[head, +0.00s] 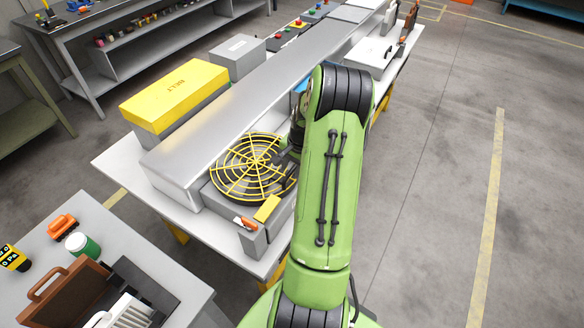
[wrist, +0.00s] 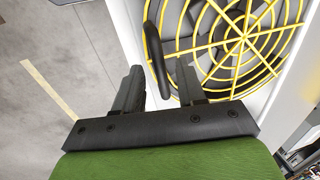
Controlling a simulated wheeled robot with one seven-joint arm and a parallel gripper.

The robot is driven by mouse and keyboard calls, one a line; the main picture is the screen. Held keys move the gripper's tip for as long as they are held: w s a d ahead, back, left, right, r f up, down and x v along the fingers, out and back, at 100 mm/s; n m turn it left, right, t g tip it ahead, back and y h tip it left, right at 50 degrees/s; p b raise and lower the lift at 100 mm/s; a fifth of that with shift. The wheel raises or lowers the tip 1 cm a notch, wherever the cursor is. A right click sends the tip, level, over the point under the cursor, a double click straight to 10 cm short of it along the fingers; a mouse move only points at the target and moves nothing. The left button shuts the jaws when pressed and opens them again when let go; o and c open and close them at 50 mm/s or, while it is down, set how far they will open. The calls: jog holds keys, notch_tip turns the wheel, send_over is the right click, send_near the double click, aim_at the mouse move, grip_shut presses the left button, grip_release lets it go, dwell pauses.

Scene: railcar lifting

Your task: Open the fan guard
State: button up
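The fan guard (head: 247,160) is a round yellow wire grille. It lies flat over a dark fan in a grey housing on the bench; part of it also fills the upper right of the wrist view (wrist: 238,44). A black curved handle (wrist: 154,50) stands at the guard's edge in the wrist view. My gripper (wrist: 158,68) is open, its two dark fingers apart, with the handle's lower end appearing between them. I cannot tell whether either finger touches it. In the head view my green arm hides most of the gripper, at the guard's right edge.
A yellow box marked BELT (head: 172,95) and a long grey metal cover (head: 262,95) stand behind the guard. A small yellow block (head: 267,208) sits in front of it. A side table (head: 35,255) holds tools at lower left. The floor at right is clear.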

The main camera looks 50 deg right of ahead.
jog(key=shift+f, duration=0.15)
grip_shut()
jog(key=shift+w, duration=0.1)
